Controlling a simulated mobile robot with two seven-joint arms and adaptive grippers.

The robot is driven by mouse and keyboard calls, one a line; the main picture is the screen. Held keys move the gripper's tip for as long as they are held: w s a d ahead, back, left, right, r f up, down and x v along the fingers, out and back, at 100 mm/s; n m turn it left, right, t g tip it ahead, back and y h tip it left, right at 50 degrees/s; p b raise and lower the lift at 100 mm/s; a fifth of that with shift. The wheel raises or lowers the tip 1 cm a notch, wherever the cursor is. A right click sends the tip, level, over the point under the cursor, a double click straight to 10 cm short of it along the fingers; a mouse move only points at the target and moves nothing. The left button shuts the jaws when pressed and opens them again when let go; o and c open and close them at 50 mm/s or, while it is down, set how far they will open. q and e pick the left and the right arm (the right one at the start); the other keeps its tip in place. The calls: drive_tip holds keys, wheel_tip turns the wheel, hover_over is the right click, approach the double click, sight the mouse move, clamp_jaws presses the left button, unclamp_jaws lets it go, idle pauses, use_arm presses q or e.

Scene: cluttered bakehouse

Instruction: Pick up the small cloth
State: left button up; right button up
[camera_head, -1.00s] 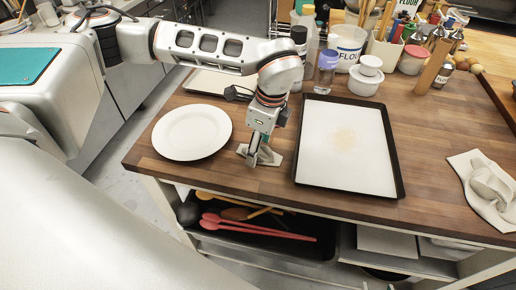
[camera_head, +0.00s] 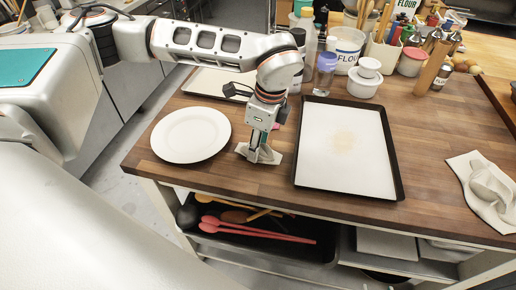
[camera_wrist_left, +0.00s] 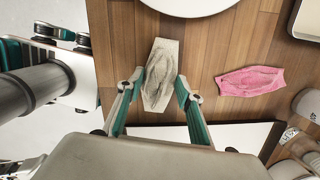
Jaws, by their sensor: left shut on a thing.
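A small pale cloth with grey smudges (camera_head: 242,149) lies between the white plate (camera_head: 191,135) and the dark-rimmed baking sheet (camera_head: 399,186). My left gripper (camera_head: 259,155) points down over it, its fingers at the cloth. My right gripper is in neither view.
A pink cloth (camera_wrist_left: 250,80) lies on the wood beside the pale one. A crumpled cream cloth (camera_head: 492,200) lies at the far right. Bottles, a flour tub (camera_head: 346,45) and jars crowd the back. A shelf below the table holds red tongs (camera_head: 260,234).

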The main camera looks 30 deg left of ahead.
use_arm(q)
wheel_tip(320, 180, up, 18)
drive_tip(key=b, duration=0.1)
drive_tip(key=shift+r, duration=0.25)
drive_tip(key=shift+o, duration=1.3)
drive_tip(key=shift+c, duration=0.7)
